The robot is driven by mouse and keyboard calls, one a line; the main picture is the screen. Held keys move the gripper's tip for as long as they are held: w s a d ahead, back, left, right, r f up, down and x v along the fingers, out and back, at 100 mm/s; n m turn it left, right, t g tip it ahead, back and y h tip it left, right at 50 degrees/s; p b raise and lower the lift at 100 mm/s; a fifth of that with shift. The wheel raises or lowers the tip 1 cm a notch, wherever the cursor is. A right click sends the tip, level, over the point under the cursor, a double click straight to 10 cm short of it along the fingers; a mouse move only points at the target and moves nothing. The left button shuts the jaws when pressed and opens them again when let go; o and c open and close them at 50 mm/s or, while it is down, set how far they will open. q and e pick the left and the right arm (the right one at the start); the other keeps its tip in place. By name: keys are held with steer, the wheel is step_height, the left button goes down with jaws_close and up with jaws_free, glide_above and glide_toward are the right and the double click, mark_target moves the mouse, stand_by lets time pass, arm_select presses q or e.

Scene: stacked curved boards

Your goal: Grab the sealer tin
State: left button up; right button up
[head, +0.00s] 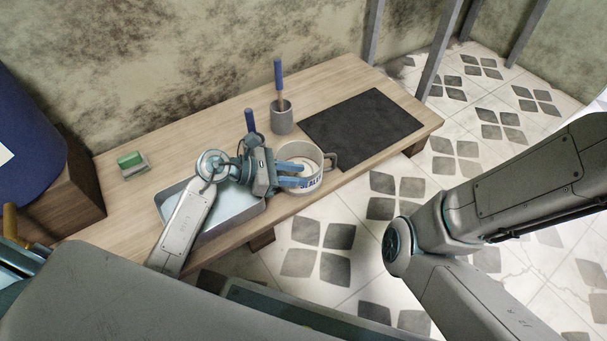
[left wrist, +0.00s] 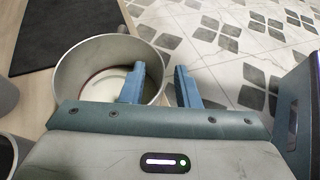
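The sealer tin (head: 313,186) is a pale, open-topped tin with dark lettering and a side handle. It stands upright near the front edge of the wooden bench. My left gripper (head: 297,175) reaches it from the left with its two blue fingers apart. In the left wrist view, the tin (left wrist: 72,72) is at upper left. My left gripper (left wrist: 160,86) has one finger over the tin's opening and the other outside its wall, with the rim between them. Whether either finger touches the wall cannot be told. My right gripper is out of view; only the right arm shows.
The bench (head: 225,130) holds a metal tray (head: 243,216) below my left arm, a grey cup (head: 282,122) with a blue-handled tool, a black mat (head: 362,118) and a green-topped brush (head: 131,163). A blue barrel (head: 28,150) stands at left. Tiled floor lies right of the bench.

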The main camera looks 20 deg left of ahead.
arm_select(q)
steer(key=shift+x, duration=1.1)
steer(key=shift+a, duration=0.1)
jaws_close()
stand_by(0.5)
